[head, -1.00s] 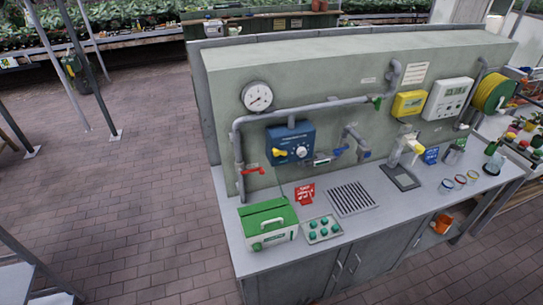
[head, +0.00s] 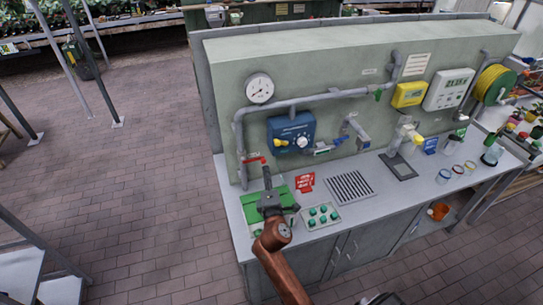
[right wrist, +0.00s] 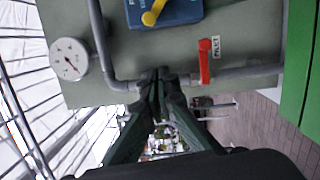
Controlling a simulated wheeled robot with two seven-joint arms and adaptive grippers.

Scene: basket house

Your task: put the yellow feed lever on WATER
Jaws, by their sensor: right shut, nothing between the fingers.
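The yellow lever (head: 280,143) sits on the lower left of a blue box (head: 293,126) on the grey-green wall panel. In the head view it points left; the box's markings are too small to read. The lever (right wrist: 153,13) and the blue box (right wrist: 178,11) also show at the top of the right wrist view. My right gripper (head: 266,169) is shut and empty, below and left of the lever and close to the red pipe handle (head: 256,160). Its closed fingertips (right wrist: 158,73) are apart from the lever. My left gripper is not in view.
A red handle (right wrist: 205,61) and grey pipe (right wrist: 240,71) are near the fingers in the wrist view. A green case (head: 252,201) lies under my right gripper. A pressure gauge (head: 259,88) hangs above left. A red sign (head: 305,182) and button tray (head: 320,216) stand on the counter.

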